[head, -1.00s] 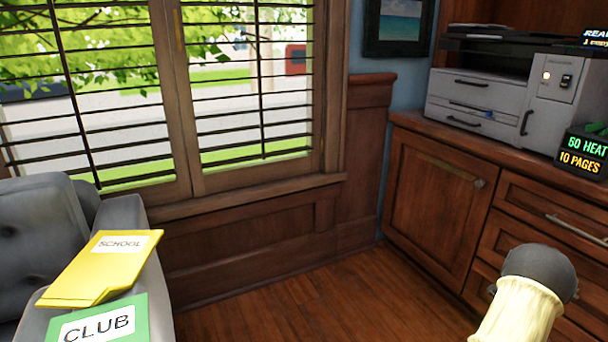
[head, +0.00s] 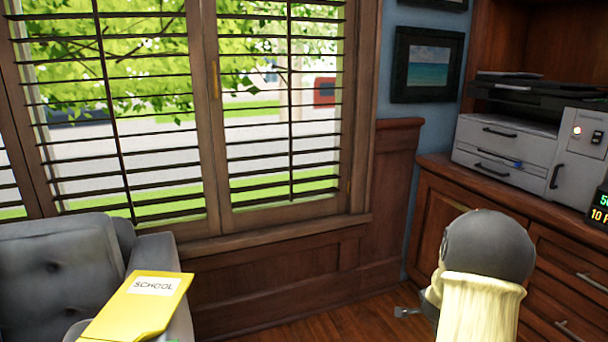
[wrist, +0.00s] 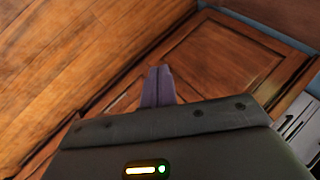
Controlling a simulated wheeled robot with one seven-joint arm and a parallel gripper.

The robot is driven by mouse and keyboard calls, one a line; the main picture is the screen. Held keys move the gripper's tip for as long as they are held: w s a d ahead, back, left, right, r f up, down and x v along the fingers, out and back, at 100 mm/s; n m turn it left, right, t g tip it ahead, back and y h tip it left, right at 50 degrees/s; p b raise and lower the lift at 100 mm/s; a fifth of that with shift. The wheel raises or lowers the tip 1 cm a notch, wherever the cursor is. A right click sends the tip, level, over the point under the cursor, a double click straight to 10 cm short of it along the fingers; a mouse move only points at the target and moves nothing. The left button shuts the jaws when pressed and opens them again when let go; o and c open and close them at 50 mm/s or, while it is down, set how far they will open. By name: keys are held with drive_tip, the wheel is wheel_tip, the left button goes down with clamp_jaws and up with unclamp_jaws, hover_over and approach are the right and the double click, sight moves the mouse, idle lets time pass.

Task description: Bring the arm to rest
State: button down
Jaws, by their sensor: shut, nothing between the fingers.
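My arm shows at the lower right of the head view as a dark grey rounded joint above a cream sleeve, in front of the wood cabinet (head: 450,205). A small grey tip, which looks like part of my gripper (head: 408,312), shows just left of it, low over the floor. In the wrist view my gripper (wrist: 158,86) is shut, its two fingers together and empty. Behind the fingers are a cabinet door (wrist: 215,62) and the wood floor (wrist: 70,65). The fingers touch nothing that I can see.
A grey armchair (head: 55,265) stands at the left, with a yellow SCHOOL folder (head: 140,308) on its arm. A printer (head: 510,150) stands on the cabinet at the right. A shuttered window (head: 285,120) and wood panelling (head: 270,280) close off the back. Some floor (head: 330,325) is clear.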

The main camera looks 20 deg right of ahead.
drive_tip(key=a+r+n+y+p, duration=0.1)
drive_tip(key=a+r+n, duration=0.2)
drive_tip(key=a, duration=0.3)
drive_tip(key=a+r+n+y+p, duration=0.1)
drive_tip(key=a+r+n+p, duration=0.15)
drive_tip(key=a, duration=0.45)
drive_tip(key=s+a+r+n+g+y+p, duration=0.25)
drive_tip(key=s+a+r+n, duration=0.25)
drive_tip(key=s+a+n, duration=0.45)
drive_tip(key=s+a+r+n+g+y+p, duration=0.1)
drive_tip(key=s+a+r+n+p, duration=0.35)
drive_tip(key=a, duration=0.75)
drive_tip(key=w+r+p+v, duration=0.1)
drive_tip(key=w+p+v, duration=0.2)
drive_tip(key=p+v, duration=1.5)
drive_tip(key=w+p+v, duration=0.4)
drive_tip(key=p+v, duration=1.4)
drive_tip(key=shift+w+a+r, duration=0.15)
drive_tip(key=shift+r, duration=0.35)
